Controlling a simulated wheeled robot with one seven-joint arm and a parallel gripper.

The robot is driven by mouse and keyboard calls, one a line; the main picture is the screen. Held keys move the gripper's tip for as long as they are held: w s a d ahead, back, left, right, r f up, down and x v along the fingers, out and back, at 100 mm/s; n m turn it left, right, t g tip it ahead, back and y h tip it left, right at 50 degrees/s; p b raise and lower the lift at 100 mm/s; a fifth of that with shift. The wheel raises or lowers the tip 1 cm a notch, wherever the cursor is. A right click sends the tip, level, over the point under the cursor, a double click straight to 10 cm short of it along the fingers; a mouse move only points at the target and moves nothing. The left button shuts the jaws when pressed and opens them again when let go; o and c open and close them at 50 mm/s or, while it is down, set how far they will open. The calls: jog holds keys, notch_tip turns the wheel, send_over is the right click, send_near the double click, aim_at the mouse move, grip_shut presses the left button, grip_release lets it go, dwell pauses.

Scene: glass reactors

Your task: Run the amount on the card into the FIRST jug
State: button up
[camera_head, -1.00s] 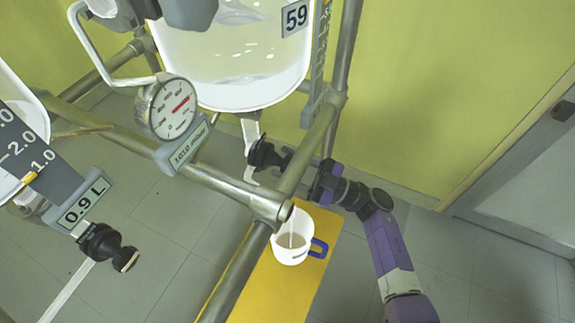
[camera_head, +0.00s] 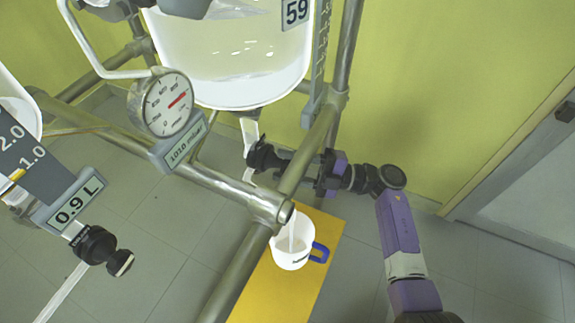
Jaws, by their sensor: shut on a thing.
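A white jug (camera_head: 291,256) with a blue handle stands upright on a yellow board under the reactor marked 59. A thin pale stream (camera_head: 291,233) runs down into it; its fill level is hard to tell. The reactor (camera_head: 240,88) holds clear liquid. Below it is a black drain valve (camera_head: 262,156). My gripper (camera_head: 318,172), at the end of my purple arm, is shut on the valve's black handle (camera_head: 292,163), right of the outlet. The fingertips are small and partly hidden by the frame pipe. No task card can be made out.
A pressure gauge (camera_head: 160,106) has a plate reading 1010 mbar (camera_head: 178,145). At left, another vessel has a scale, a 0.9 L plate (camera_head: 75,201) and a black valve (camera_head: 103,248). Metal pipes (camera_head: 235,195) cross above the yellow board (camera_head: 285,295). Floor at right is clear.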

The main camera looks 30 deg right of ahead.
jog(key=shift+f+n, duration=0.1)
jog(key=shift+n, duration=0.2)
jog(key=o, duration=1.4)
jog(key=shift+d, duration=0.1)
jog(key=v, duration=0.7)
jog(key=shift+s+d+p, duration=0.2)
jog(key=shift+d+p, duration=0.1)
jog(key=shift+p, duration=0.1)
